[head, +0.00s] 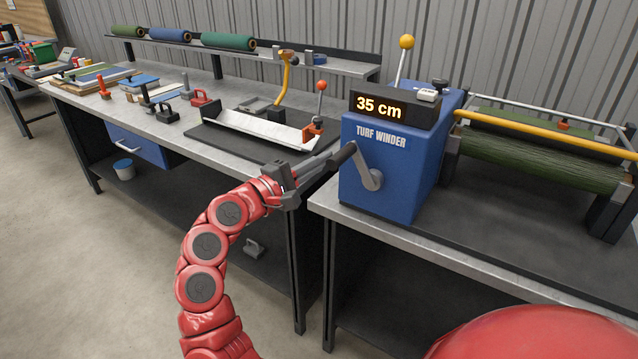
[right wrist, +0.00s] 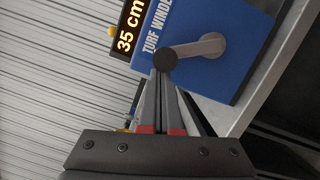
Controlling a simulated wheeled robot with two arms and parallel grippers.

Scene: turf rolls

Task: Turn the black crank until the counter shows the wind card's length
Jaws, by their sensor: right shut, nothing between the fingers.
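The blue turf winder (head: 385,190) stands on the right-hand bench. Its counter (head: 381,107) reads "35 cm" in the head view and also in the right wrist view (right wrist: 128,38). The black crank handle (head: 342,155) sticks out from the winder's front on a grey arm (head: 370,168). In the right wrist view the round handle end (right wrist: 165,61) faces me. My right gripper (head: 326,165) is shut and empty, its fingertips close to the handle; I cannot tell whether they touch it. No wind card is readable. My left gripper is out of view.
Green turf (head: 540,160) lies on the winder's roller behind a yellow bar (head: 530,133). A yellow-knobbed lever (head: 406,42) stands on top. The left bench holds a dark mat with a metal tray (head: 260,128), a red-knobbed lever (head: 321,86) and several tools. Turf rolls (head: 228,41) lie on the shelf.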

